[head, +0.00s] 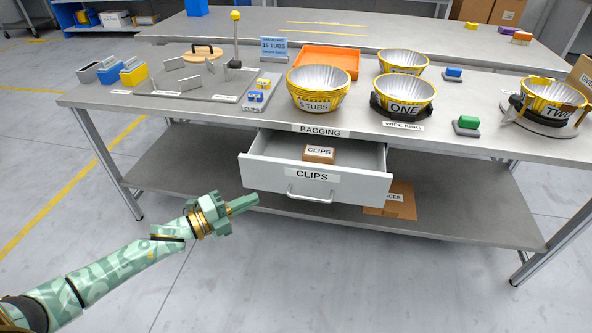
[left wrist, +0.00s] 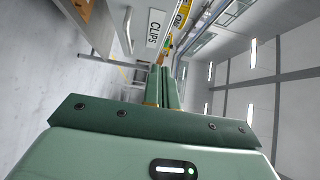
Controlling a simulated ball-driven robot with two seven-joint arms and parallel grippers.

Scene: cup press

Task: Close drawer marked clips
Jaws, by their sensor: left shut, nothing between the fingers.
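The drawer marked CLIPS (head: 312,176) is pulled out from under the bench, below the BAGGING label. It has a bar handle (head: 309,195) on its white front. A small brown box labelled CLIPS (head: 319,154) lies inside it. My left gripper (head: 256,198) is shut and empty, in front of the drawer's left part and a little below its front, apart from it as far as I can tell. In the left wrist view the shut fingers (left wrist: 165,88) point toward the drawer's CLIPS label (left wrist: 155,28). My right gripper is in neither view.
The grey bench top (head: 200,120) carries several metal tubs, including one labelled ONE (head: 404,97), an orange tray (head: 328,62) and a low fixture (head: 190,85). A lower shelf (head: 190,165) holds a brown box (head: 397,200). The floor before the drawer is clear.

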